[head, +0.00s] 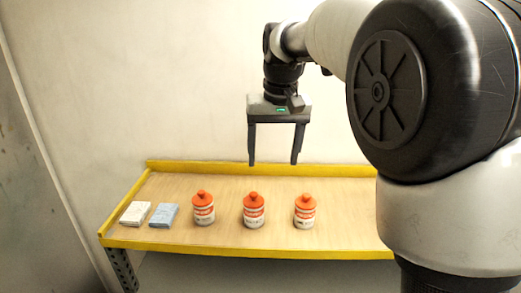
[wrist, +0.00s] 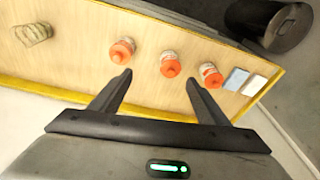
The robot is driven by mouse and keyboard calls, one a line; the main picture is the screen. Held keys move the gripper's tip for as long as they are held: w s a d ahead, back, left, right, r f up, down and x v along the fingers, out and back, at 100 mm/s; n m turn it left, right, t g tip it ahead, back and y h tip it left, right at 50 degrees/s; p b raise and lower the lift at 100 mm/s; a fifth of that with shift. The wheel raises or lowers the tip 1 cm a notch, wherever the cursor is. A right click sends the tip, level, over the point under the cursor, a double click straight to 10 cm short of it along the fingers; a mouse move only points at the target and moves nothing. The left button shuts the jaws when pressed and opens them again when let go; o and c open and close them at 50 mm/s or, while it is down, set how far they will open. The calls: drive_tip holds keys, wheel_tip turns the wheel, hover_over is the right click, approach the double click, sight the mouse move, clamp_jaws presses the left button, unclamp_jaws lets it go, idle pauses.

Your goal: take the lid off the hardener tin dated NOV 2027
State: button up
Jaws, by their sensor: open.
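Three white tins with orange knobbed lids and orange-and-white labels stand upright in a row on the bench. In the head view they are the left tin (head: 203,211), the middle tin (head: 254,213) and the right tin (head: 305,214). In the wrist view the left tin (wrist: 210,75), middle tin (wrist: 170,65) and right tin (wrist: 122,50) appear in reversed order. All lids are on. The label print is too small to read, so I cannot tell which says NOV 2027. My gripper (head: 273,163) is open and empty, above the bench's back side; its fingers (wrist: 158,77) show in the wrist view.
The wooden bench (head: 160,187) has a raised yellow edge. A white folded cloth or packet (head: 135,213) and a blue one (head: 164,215) lie at its left end. A beige item (wrist: 33,34) lies at the other end. A dark bin (wrist: 275,22) stands off the bench.

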drive_tip(key=p, duration=0.3)
approach(254, 194)
drive_tip(key=f, duration=0.1)
drive_tip(key=w+f, duration=0.1)
drive_tip(key=f, duration=0.1)
drive_tip(key=shift+w+a+f+g, duration=0.15)
drive_tip(key=shift+f+g, duration=0.1)
drive_tip(key=shift+g, duration=0.05)
drive_tip(key=shift+w+a+f, duration=0.1)
drive_tip(key=shift+w+f, duration=0.05)
drive_tip(key=shift+f, duration=1.3)
drive_tip(key=shift+w+a+f, duration=0.1)
drive_tip(key=shift+f, duration=1.3)
drive_tip(key=c, duration=1.1)
